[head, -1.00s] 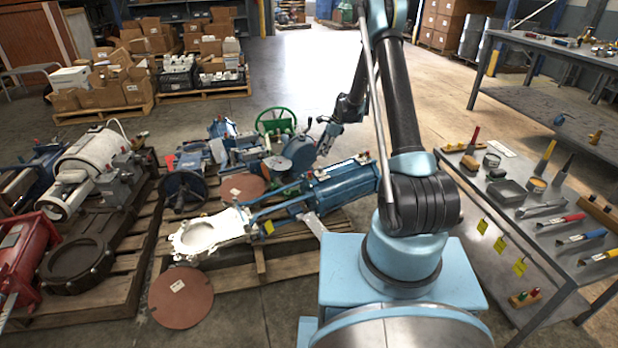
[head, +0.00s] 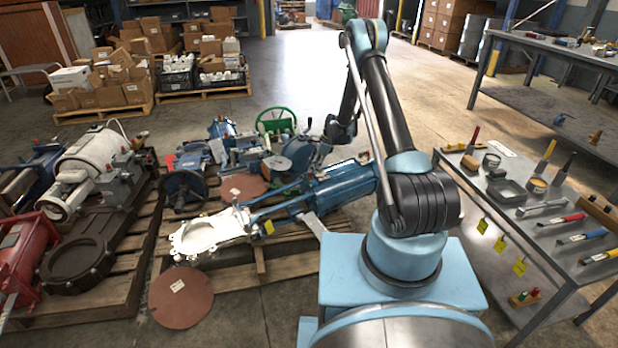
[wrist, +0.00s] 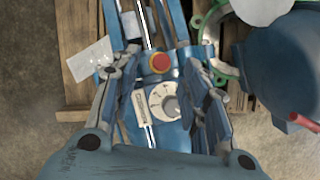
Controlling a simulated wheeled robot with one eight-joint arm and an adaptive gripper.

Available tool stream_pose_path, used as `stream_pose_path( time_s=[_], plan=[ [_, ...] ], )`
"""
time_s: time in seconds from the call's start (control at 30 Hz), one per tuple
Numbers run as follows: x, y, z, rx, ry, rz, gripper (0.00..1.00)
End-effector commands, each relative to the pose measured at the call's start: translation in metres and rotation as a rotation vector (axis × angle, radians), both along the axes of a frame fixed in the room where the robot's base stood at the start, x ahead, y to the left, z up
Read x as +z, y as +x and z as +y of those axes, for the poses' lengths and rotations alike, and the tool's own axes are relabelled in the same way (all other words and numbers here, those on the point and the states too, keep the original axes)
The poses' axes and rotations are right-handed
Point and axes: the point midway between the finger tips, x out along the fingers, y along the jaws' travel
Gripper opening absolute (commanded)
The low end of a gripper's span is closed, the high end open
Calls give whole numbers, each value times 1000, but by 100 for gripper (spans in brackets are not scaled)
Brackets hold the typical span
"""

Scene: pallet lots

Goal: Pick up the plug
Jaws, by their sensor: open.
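My gripper (wrist: 166,58) is open and empty, its two fingers spread over a blue machine (wrist: 172,20). Between the fingertips is a round red cap on a yellow-orange base (wrist: 160,62). Just nearer to my palm is a white plate with a grey round knob (wrist: 168,104). I cannot tell surely which part is the plug. In the head view my gripper is small and partly merged with the machines behind the blue cylinder (head: 340,186), so contact cannot be judged there.
A dark blue rounded body (wrist: 285,65) and a green ring (wrist: 212,20) stand at the right of the wrist view. A tool table (head: 560,205) stands right; other loaded pallets (head: 110,280) stand left.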

Motion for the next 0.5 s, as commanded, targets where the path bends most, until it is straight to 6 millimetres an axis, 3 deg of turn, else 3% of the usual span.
stream_pose_path(
  time_s=[0.27,0.5],
  plan=[
    [-31,2,14,0,0,0,41],
    [-34,1,15,-1,0,0,41]
  ],
)
